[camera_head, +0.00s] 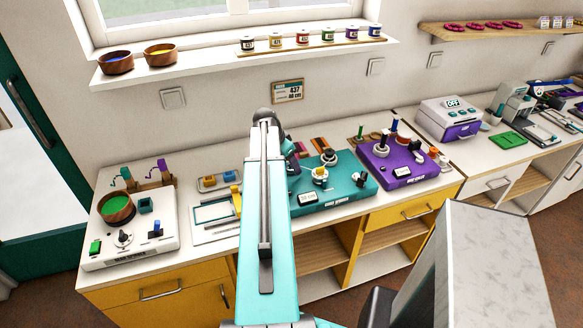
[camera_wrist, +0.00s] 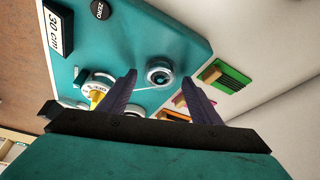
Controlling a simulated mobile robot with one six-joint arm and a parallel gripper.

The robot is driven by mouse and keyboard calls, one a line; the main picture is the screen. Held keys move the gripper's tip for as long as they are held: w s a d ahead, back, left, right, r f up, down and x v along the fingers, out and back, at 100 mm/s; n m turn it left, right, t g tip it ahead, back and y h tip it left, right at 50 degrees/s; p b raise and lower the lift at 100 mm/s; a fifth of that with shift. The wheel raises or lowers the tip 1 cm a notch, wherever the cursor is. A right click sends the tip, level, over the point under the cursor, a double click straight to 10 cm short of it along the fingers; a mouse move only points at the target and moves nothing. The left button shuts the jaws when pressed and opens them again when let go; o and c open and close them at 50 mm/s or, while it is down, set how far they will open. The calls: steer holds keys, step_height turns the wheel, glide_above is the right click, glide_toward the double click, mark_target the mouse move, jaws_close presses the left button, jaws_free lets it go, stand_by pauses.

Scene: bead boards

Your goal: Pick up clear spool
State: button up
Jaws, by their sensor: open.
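A round spool with a pale rim and dark centre (camera_wrist: 159,75) sits on the teal board (camera_wrist: 193,38), and looks like the clear spool. A thin pale line runs from it towards a white dial with a yellow part (camera_wrist: 98,88). My gripper (camera_wrist: 158,82) is open and empty. In the wrist view its two dark fingers point at the board, with the spool between their tips in the picture; the height gap cannot be told. In the head view my arm hides part of the gripper.
A purple board (camera_head: 398,173) with upright posts stands right of the teal one. A white machine with a wooden bowl (camera_head: 117,207) stands at the left.

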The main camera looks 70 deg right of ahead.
steer(key=shift+s+d+f, duration=0.1)
steer(key=shift+d+f, duration=0.1)
steer(key=shift+f, duration=0.3)
steer(key=c, duration=1.1)
steer(key=shift+r, duration=0.1)
steer(key=shift+r+b, duration=0.8)
steer(key=shift+r, duration=0.75)
steer(key=s+a+b, duration=0.1)
steer(key=a, duration=0.2)
steer(key=s+a+b, duration=0.1)
steer(key=a, duration=0.2)
steer(key=s+a+r+b, duration=0.1)
steer(key=a, duration=0.3)
steer(key=shift+s, duration=0.25)
steer(key=a+b, duration=0.1)
steer(key=b, duration=0.2)
steer(key=s+a+b, duration=0.1)
steer(key=b, duration=0.3)
steer(key=shift+a, duration=0.35)
steer(key=shift+a+b, duration=0.2)
steer(key=shift+b, duration=0.9)
steer(key=shift+a+b, duration=0.1)
steer(key=shift+b, duration=0.3)
